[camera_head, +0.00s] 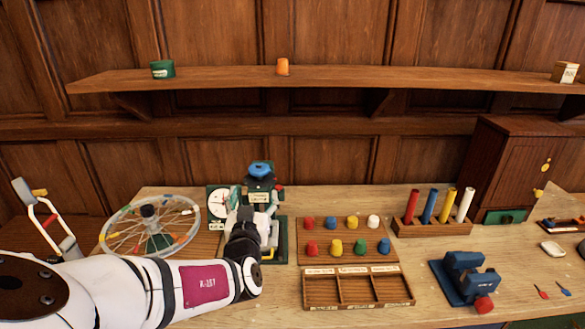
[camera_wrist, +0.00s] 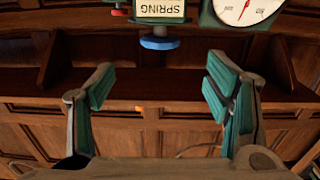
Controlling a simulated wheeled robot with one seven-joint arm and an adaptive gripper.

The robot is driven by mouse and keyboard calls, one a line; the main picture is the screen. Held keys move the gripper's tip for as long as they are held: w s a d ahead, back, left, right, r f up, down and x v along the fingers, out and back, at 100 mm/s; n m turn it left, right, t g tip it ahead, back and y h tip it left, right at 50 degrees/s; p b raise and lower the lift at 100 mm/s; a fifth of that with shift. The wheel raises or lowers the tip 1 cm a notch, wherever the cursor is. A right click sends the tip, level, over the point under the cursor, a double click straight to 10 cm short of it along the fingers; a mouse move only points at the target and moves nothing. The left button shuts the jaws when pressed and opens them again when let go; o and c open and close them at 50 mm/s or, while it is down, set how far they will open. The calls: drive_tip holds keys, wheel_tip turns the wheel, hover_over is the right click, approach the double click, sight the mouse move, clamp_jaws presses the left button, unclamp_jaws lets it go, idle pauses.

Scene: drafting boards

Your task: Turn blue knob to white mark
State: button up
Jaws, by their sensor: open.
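The blue knob (camera_head: 260,170) sits at the top of a dark device with a dial, behind my gripper in the head view. It also shows in the upside-down wrist view (camera_wrist: 159,43), as a blue disc beside a "SPRING" label (camera_wrist: 160,9). My gripper (camera_wrist: 160,72) is open and empty, its two teal-padded fingers apart with the knob past their tips and between their lines. In the head view my gripper (camera_head: 255,197) covers part of the device. The white dial face (camera_head: 217,204) has a dark pointer. I cannot make out the white mark.
A spoked wheel (camera_head: 150,225) stands left of the device. To the right are a board of coloured pegs (camera_head: 342,240), an empty divided tray (camera_head: 357,304), coloured cylinders in a rack (camera_head: 432,228) and a blue vise (camera_head: 465,277). A wall shelf (camera_head: 340,80) runs above.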

sight(259, 167)
drive_tip(key=w, duration=1.3)
drive_tip(key=shift+w+d+r, duration=0.1)
drive_tip(key=shift+w+d, duration=0.2)
drive_tip(key=shift+w, duration=0.05)
drive_tip(key=c, duration=1.2)
